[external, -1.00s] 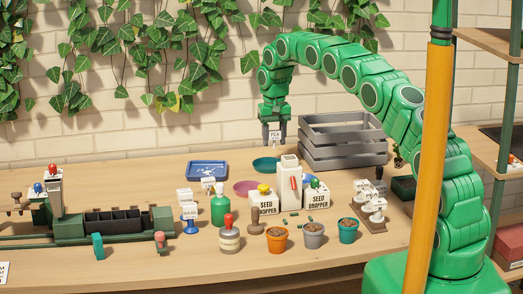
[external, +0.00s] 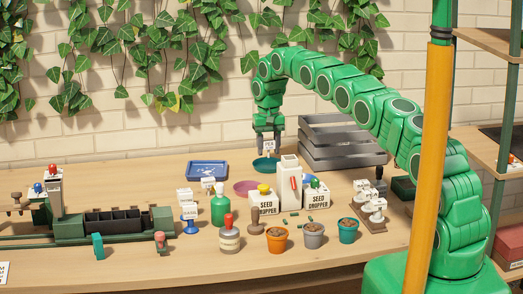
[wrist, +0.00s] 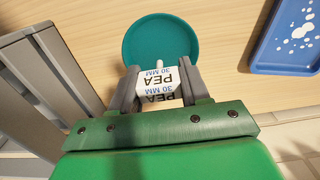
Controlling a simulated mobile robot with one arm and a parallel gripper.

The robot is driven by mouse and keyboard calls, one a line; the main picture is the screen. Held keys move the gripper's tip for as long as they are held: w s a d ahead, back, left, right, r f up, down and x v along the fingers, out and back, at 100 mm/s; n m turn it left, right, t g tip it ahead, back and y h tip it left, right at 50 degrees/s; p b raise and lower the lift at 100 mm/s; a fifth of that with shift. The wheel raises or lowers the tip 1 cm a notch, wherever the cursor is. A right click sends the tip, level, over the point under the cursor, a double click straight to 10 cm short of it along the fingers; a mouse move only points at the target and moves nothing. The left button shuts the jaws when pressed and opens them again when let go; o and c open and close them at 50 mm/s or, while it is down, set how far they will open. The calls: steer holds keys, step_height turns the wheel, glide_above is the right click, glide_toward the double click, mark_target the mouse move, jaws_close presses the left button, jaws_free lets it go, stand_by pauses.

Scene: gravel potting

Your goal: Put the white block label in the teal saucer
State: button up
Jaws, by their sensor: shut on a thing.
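My gripper (external: 267,142) is shut on the white block label (external: 269,147), which reads "PEA" and "30 MM" in the wrist view (wrist: 160,84). The label is held upright between the two grey fingers, with a short pale peg sticking out beyond it. The teal saucer (external: 264,170) lies on the table behind the white dropper. In the wrist view the saucer (wrist: 150,27) is just ahead of the fingertips, and the peg overlaps its near part. In the external view the label appears directly over the saucer's back part; I cannot tell whether it touches. The saucer looks empty.
A grey slatted crate (external: 340,142) stands close to the right of my gripper. A blue tray with white spots (external: 208,163) lies to the left. A pink saucer (external: 246,187), seed droppers (external: 264,204) and a green bottle (external: 219,208) stand nearer the front.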

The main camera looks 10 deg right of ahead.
steer(key=shift+f, duration=1.55)
steer(key=shift+f, duration=0.15)
steer(key=o, duration=0.7)
steer(key=shift+o, duration=0.2)
step_height(320, 180, up, 11)
steer(key=shift+w+f, duration=0.1)
steer(key=shift+r, duration=0.75)
